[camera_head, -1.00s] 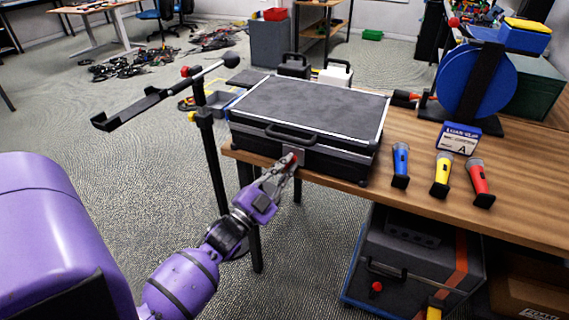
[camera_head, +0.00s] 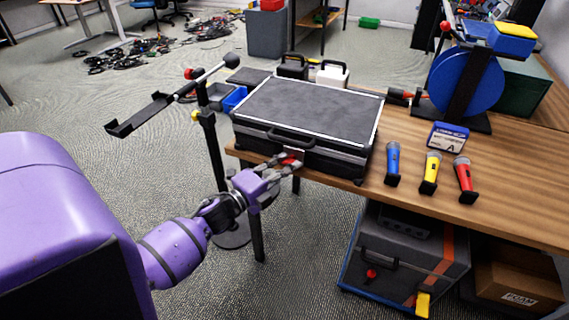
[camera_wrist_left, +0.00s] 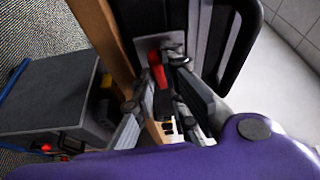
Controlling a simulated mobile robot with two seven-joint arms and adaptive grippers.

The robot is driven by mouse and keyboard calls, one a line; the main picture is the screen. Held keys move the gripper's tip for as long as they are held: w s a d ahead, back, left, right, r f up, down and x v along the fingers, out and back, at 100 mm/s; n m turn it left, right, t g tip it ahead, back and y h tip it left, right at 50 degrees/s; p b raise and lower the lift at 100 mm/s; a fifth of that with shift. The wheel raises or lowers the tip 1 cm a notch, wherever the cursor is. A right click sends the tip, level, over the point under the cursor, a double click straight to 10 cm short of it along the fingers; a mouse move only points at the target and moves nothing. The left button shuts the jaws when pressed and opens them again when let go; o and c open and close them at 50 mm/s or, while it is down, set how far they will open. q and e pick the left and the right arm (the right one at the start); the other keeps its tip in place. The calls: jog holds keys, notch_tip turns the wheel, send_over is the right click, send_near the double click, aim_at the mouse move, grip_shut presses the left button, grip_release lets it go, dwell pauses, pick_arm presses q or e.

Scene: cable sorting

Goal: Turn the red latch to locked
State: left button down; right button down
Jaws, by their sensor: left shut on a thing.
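The red latch (camera_head: 293,157) is on the front face of the black case (camera_head: 312,106), on a small grey plate below the handle. In the left wrist view the red latch (camera_wrist_left: 157,70) shows against its metal plate, slightly blurred. My left gripper (camera_head: 284,164) is at the case front with its fingers shut on the latch. In the left wrist view the fingers (camera_wrist_left: 170,100) partly hide the latch, so its exact angle is hard to tell. My right gripper is not in view.
The case sits on the wooden table (camera_head: 510,205) at its front edge. A stand with an arm (camera_head: 207,140) is left of the case. A second case (camera_head: 400,262) is under the table.

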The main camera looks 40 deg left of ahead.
pick_arm(q)
jog(key=shift+m, duration=0.5)
jog(key=c, duration=1.8)
grip_release()
jog(key=shift+o, duration=0.2)
jog(key=s+a, duration=0.2)
jog(key=s, duration=1)
jog(key=shift+w+g, duration=0.1)
jog(key=shift+g, duration=0.2)
